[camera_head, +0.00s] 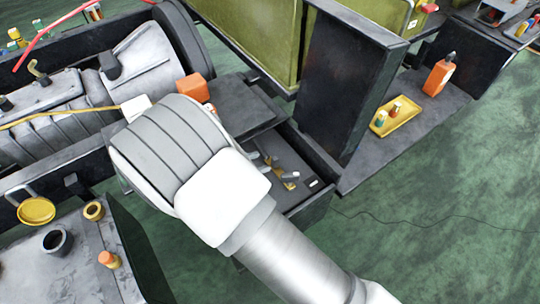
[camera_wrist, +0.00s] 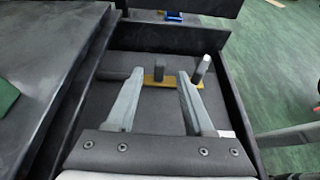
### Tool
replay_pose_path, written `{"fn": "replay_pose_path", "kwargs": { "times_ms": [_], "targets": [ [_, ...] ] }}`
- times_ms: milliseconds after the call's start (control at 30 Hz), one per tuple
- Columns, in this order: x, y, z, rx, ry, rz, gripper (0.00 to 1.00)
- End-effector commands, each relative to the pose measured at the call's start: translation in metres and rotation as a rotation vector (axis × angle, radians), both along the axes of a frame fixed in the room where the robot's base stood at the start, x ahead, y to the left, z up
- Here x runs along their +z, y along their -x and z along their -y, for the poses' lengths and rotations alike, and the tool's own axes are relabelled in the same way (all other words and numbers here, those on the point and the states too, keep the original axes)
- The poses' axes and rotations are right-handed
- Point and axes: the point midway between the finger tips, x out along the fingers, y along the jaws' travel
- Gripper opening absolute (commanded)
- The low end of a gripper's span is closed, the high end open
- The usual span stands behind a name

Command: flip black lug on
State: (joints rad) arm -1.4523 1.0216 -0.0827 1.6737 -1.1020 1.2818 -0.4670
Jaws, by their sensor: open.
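A short dark upright lug (camera_wrist: 159,69) stands on a yellow strip (camera_wrist: 150,82) in a dark open-topped box (camera_wrist: 236,110), in the wrist view. A taller, lighter grey lug (camera_wrist: 202,69) stands to its right and leans. My gripper (camera_wrist: 160,76) is open, its two grey fingers reaching into the box. In the picture, the dark lug lies between the fingertips, and the grey lug is outside the right one. I cannot tell whether any finger touches a lug. In the head view the box (camera_head: 312,208) is partly hidden by my arm, and the lugs are too small to tell apart.
A dark panel (camera_head: 345,85) rises behind the box. To the right, a shelf holds a yellow tray (camera_head: 398,121) and an orange bottle (camera_head: 439,75). An orange block (camera_head: 193,87) sits beyond my wrist. A yellow pan (camera_head: 36,211) lies at the left. Green floor is open at right.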

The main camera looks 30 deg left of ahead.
Motion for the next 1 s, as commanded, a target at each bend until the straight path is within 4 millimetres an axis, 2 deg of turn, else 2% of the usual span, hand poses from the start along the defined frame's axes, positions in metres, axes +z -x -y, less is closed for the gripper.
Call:
{"fn": "replay_pose_path", "kwargs": {
  "times_ms": [33,200,433,600,1000],
  "targets": [
    [0.008,0.012,-0.007,0.005,-0.003,-0.001,0.53],
    [0.023,0.046,-0.023,0.003,-0.001,-0.002,0.53],
    [0.037,0.078,-0.039,0.003,-0.001,0.000,0.53],
    [0.041,0.088,-0.043,0.000,0.000,-0.001,0.53],
    [0.041,0.089,-0.044,0.000,0.001,0.000,0.53]
  ]
}}
